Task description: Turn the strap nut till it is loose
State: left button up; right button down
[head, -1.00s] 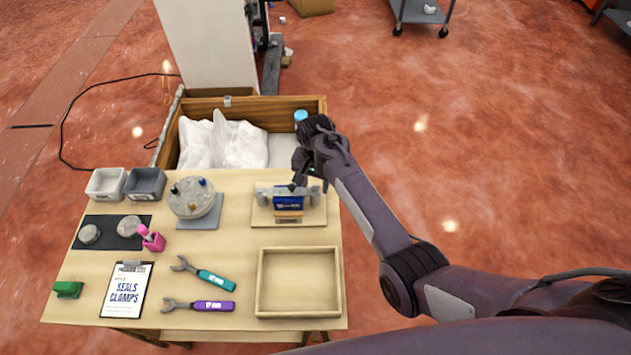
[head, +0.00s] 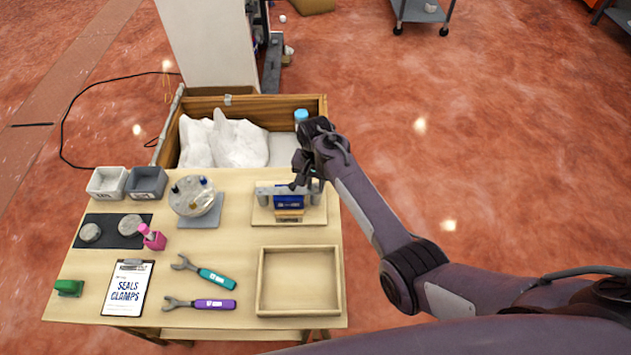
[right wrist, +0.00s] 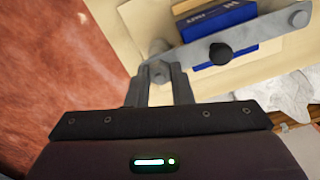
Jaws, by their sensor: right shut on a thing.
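A grey strap bar (right wrist: 245,42) crosses over a blue box (right wrist: 222,22) on a pale wooden board. A black knob (right wrist: 219,53) sits on the middle of the bar. My right gripper (right wrist: 160,80) is shut on the grey strap nut (right wrist: 157,70) at one end of the bar, and the fingers hide part of it. In the head view my right gripper (head: 300,178) reaches down at the back right of the board (head: 262,216), and the blue box (head: 289,202) shows beside it. How loose the nut is cannot be told. My left gripper is out of view.
An empty wooden tray (head: 262,282) lies in front of the board. Two wrenches (head: 213,278) (head: 205,304), a clipboard (head: 128,287) and a round grey part (head: 192,196) lie to the left. A wooden crate (head: 285,103) with white bags stands behind the table.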

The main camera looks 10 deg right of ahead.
aim_at(316, 186)
jog(key=shift+r+n+p, duration=0.2)
jog(key=shift+n+p, duration=0.65)
jog(key=shift+n, duration=0.35)
jog(key=shift+n+p, duration=0.45)
jog(key=shift+n, duration=0.45)
jog(key=shift+f+n+p, duration=0.15)
jog(key=shift+n+p, duration=0.6)
jog(key=shift+n, duration=1.55)
jog(key=c, duration=1.3)
grip_release()
jog(key=shift+r, duration=3.85)
